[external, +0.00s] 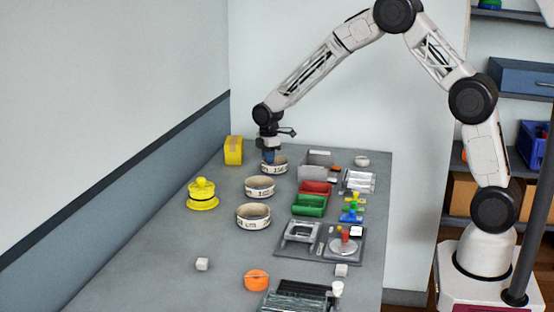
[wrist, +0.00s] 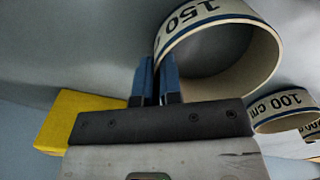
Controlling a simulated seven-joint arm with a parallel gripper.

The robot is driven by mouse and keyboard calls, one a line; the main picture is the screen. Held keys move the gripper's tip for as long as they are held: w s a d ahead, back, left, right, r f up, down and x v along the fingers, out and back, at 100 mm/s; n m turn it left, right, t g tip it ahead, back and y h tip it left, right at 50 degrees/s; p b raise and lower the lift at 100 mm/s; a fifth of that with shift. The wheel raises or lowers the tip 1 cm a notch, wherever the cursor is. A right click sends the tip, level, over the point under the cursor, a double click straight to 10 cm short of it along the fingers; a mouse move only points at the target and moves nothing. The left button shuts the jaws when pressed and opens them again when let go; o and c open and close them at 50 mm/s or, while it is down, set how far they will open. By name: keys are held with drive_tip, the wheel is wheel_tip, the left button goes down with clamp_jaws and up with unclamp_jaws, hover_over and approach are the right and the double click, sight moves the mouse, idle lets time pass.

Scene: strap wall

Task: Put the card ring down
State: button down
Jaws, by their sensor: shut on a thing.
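The card ring, a cream band with dark "150" lettering, is in my gripper at the far end of the table (external: 279,167); it also fills the upper wrist view (wrist: 232,10). My gripper (external: 268,157) has its blue fingers (wrist: 158,72) shut on the ring's wall. The ring is low over the table; I cannot tell whether it touches the surface. Two similar cream rings stand nearer the camera: a middle one (external: 260,187) and a larger one (external: 253,217). One marked "100 cm" shows at the right of the wrist view (wrist: 283,106).
A yellow box (external: 233,150) stands left of my gripper, close to it in the wrist view (wrist: 75,118). A grey bin (external: 316,163), red and green trays (external: 309,205) line the right. A yellow lidded pot (external: 202,194) is at left. The left-front table is mostly clear.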

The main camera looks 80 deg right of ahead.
drive_tip(key=c, duration=1.3)
unclamp_jaws()
drive_tip(key=shift+r, duration=0.15)
wheel_tip(320, 180, up, 12)
